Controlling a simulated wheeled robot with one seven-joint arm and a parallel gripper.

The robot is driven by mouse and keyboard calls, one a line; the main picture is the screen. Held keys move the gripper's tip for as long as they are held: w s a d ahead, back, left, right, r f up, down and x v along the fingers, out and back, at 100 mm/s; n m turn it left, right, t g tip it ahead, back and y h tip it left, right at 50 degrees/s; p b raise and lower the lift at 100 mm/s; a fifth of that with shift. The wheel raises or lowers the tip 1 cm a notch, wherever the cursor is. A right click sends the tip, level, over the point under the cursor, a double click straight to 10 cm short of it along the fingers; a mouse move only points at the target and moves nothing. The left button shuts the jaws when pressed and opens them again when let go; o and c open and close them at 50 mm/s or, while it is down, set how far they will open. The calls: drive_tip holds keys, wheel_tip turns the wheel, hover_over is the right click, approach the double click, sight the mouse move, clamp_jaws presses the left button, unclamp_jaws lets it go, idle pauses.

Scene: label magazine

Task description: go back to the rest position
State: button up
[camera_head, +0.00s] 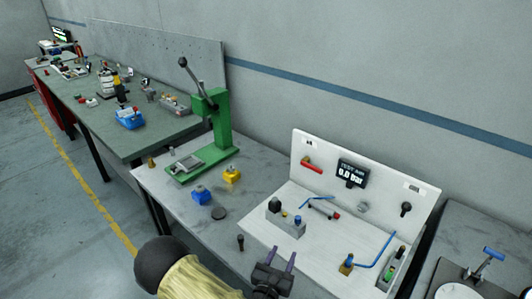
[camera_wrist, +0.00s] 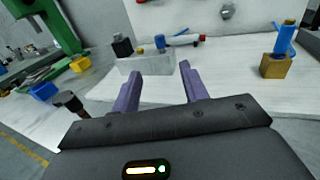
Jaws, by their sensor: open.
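My gripper (camera_head: 283,259) is at the bottom centre of the head view, over the front edge of the white test panel's base. Its two purple fingers are apart with nothing between them. In the wrist view my gripper (camera_wrist: 159,82) points toward a grey block (camera_head: 286,225) with dark and blue fittings, which stands beyond the fingertips and apart from them. The white test panel (camera_head: 378,182) stands upright behind, with a display (camera_head: 352,174) reading 0.0 bar.
Left of the panel are a blue block (camera_head: 202,197), a yellow block (camera_head: 232,175), a dark disc (camera_head: 219,214) and a small dark upright part (camera_head: 240,243). A green lever press (camera_head: 221,125) stands behind them. A brass block (camera_head: 346,265) with blue tube sits right of my gripper.

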drive_tip(key=s+d+r+m+g+h, duration=0.1)
drive_tip(key=s+d+r+m+g, duration=0.2)
drive_tip(key=s+d+m+g, duration=0.55)
drive_tip(key=s+d+r+m+g+h, duration=0.2)
drive_tip(key=s+d+r+m+g, duration=0.3)
drive_tip(key=m+g, duration=0.5)
drive_tip(key=w+a+r+m+t+y, duration=0.1)
drive_tip(key=a+r+m+t+y, duration=0.4)
drive_tip(key=m+y, duration=0.5)
wheel_tip(320, 180, up, 3)
drive_tip(key=shift+w+a+f+m+y, duration=0.35)
drive_tip(key=shift+a+m, duration=0.35)
drive_tip(key=shift+m, duration=0.45)
drive_tip(key=shift+r, duration=0.1)
drive_tip(key=shift+s, duration=0.25)
drive_tip(key=shift+w, duration=0.1)
